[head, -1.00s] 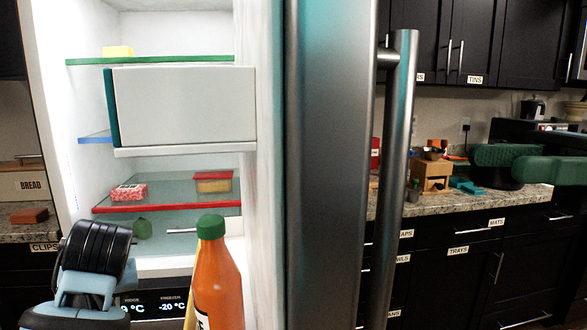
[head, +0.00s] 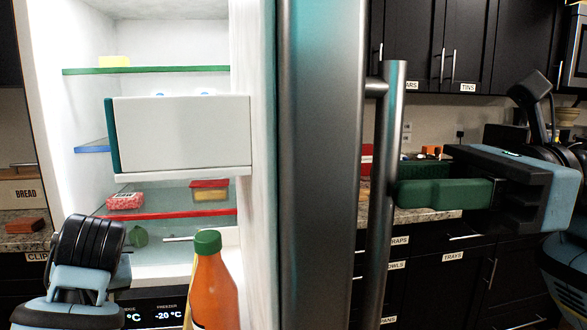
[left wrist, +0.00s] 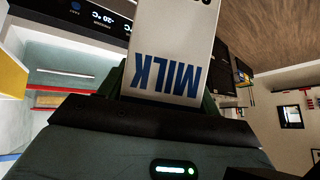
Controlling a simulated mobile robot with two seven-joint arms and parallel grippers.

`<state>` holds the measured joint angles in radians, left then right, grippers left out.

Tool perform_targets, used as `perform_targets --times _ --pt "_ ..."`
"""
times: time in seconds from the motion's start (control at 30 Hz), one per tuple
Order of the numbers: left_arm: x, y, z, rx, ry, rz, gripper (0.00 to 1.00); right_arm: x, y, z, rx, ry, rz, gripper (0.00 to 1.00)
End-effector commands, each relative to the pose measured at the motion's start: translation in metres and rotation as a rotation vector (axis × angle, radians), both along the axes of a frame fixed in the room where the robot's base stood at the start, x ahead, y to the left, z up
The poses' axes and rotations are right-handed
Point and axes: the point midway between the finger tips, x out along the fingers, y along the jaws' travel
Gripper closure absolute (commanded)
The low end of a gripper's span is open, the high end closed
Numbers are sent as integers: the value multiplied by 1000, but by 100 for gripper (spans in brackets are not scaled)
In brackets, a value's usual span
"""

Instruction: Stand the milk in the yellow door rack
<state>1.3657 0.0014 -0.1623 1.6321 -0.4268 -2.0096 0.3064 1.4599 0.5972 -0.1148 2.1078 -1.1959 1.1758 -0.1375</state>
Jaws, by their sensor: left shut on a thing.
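The milk (left wrist: 172,50) is a white carton with blue MILK lettering, upside down in the left wrist view. My left gripper (left wrist: 160,96) is shut on it, with dark green fingers at its sides. In the head view my left arm is at lower left; its fingers and the milk are hidden. A yellow strip (left wrist: 11,82) at the left edge of the left wrist view may be the yellow door rack; I cannot tell for sure. My right gripper (head: 425,180) is open, its green fingertips beside the fridge door's vertical handle (head: 386,230). I cannot tell whether they touch it.
The fridge is open. An orange bottle (head: 214,290) with a green cap stands by the door's inner side. A counter (head: 430,216) lies behind the right gripper.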

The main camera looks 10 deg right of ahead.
Motion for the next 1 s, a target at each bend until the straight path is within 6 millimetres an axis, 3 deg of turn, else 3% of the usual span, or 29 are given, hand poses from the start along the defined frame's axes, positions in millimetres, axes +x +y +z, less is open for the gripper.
perform_targets --times 0.3,0.63,0.93,1.0 --pt "0 0 12 0 -14 0 89 2 27 1 0 0 1 60" --pt "0 0 12 0 -14 0 89 3 29 0 0 0 0 60" --pt "0 0 12 1 -14 -1 89 3 28 0 0 1 -1 98" --pt "0 0 12 1 -14 -1 89 3 28 0 1 1 -1 100"
